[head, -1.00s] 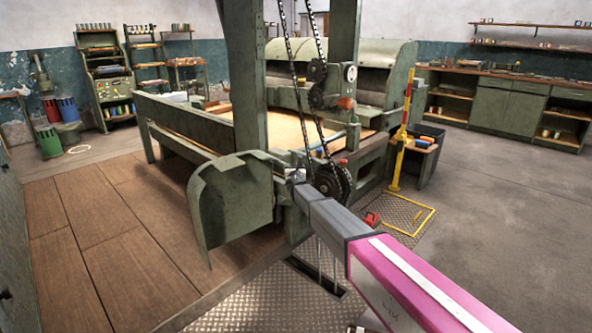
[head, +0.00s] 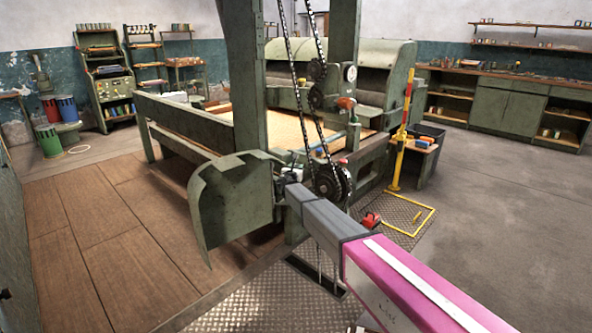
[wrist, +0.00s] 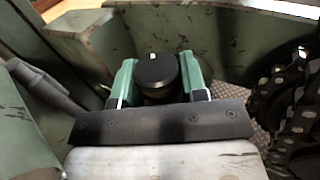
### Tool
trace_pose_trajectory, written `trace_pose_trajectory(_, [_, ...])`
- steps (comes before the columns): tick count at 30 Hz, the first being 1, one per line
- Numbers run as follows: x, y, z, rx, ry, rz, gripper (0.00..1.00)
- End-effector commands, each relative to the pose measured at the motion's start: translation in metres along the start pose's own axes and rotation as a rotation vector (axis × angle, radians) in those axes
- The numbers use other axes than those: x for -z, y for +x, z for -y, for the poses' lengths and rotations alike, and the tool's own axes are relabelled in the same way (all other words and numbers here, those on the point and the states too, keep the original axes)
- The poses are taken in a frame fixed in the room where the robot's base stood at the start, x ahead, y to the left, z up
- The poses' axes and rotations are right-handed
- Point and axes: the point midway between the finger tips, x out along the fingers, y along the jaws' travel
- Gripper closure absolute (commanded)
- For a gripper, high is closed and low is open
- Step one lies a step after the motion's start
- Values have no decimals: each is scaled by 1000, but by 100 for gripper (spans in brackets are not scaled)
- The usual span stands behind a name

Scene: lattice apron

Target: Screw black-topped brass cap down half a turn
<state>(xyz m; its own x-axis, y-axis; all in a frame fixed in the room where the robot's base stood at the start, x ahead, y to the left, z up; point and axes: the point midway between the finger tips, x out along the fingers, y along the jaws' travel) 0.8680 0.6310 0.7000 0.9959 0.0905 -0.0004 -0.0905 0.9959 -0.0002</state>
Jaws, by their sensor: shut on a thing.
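The cap (wrist: 157,70) shows in the wrist view as a round black top with a small white mark at its upper edge. Its brass part cannot be made out below the dark rim. My gripper (wrist: 158,82) has its two green fingers closed on the cap, one on each side. In the head view my arm reaches to the machine beside the chain wheel, and the cap and fingers are hidden there.
Chains run down to a toothed chain wheel (head: 333,182), close to the right of my gripper. A curved green guard (head: 232,205) stands to the left. A yellow post (head: 399,150) stands to the right. Open grey floor (head: 500,220) lies at the right.

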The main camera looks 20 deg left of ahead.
Motion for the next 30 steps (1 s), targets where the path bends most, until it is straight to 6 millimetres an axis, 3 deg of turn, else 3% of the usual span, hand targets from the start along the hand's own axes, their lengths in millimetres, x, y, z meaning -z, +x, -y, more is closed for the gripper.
trace_pose_trajectory(15, [1, 1, -1, 289, -1, 0, 84])
trace_pose_trajectory(30, [0, 0, 0, 326, 0, 0, 84])
